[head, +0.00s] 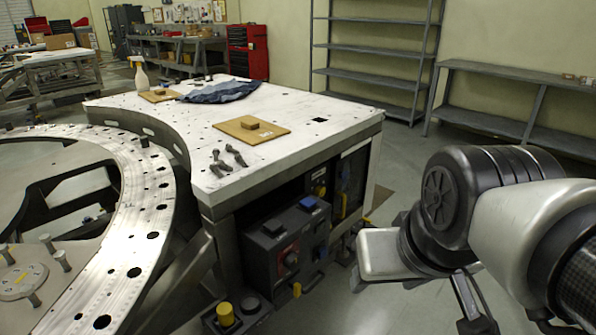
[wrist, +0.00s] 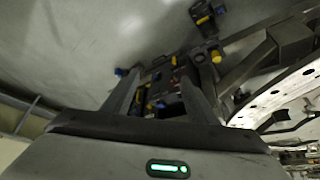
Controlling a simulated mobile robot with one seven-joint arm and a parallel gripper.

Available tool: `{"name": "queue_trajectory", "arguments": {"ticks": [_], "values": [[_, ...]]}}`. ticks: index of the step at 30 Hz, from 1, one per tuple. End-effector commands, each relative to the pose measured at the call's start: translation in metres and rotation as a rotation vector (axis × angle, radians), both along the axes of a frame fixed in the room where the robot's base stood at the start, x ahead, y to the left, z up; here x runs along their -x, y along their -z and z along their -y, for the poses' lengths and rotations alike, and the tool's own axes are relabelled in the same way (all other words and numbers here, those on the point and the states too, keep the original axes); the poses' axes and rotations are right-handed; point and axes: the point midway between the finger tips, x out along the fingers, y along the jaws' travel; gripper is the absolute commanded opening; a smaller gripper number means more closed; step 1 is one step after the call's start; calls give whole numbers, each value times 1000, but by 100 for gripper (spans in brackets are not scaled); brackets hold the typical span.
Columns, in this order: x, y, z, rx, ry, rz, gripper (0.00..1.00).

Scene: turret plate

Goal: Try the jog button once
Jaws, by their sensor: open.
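A dark control box (head: 288,245) sits under the front edge of the white table. It carries a blue button (head: 308,203), a black button (head: 272,227) and a red knob (head: 290,259). A low pedestal in front of it bears a yellow button (head: 225,313) and a black button (head: 252,304). I cannot read any label, so I cannot tell which one is the jog button. My gripper (wrist: 160,78) is open and empty in the wrist view, pointing toward the box and apart from it. A yellow button (wrist: 216,56) shows beyond the right finger there.
The white table (head: 310,115) holds bolts (head: 229,158), a wooden board (head: 252,131), a blue cloth (head: 220,91) and a spray bottle (head: 140,75). A large metal ring (head: 140,210) stands at left. Bare floor (head: 360,300) lies between box and arm.

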Motion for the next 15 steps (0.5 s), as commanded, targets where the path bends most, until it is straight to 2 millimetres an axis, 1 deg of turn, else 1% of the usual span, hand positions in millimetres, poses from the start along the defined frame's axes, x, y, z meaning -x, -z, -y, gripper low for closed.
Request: {"name": "queue_trajectory", "arguments": {"ticks": [1,5,6,9,15], "values": [[0,0,0,0,0,0,43],[0,0,0,0,0,0,21],[0,0,0,0,0,0,14],[0,0,0,0,0,0,0],[0,0,0,0,0,0,0]]}}
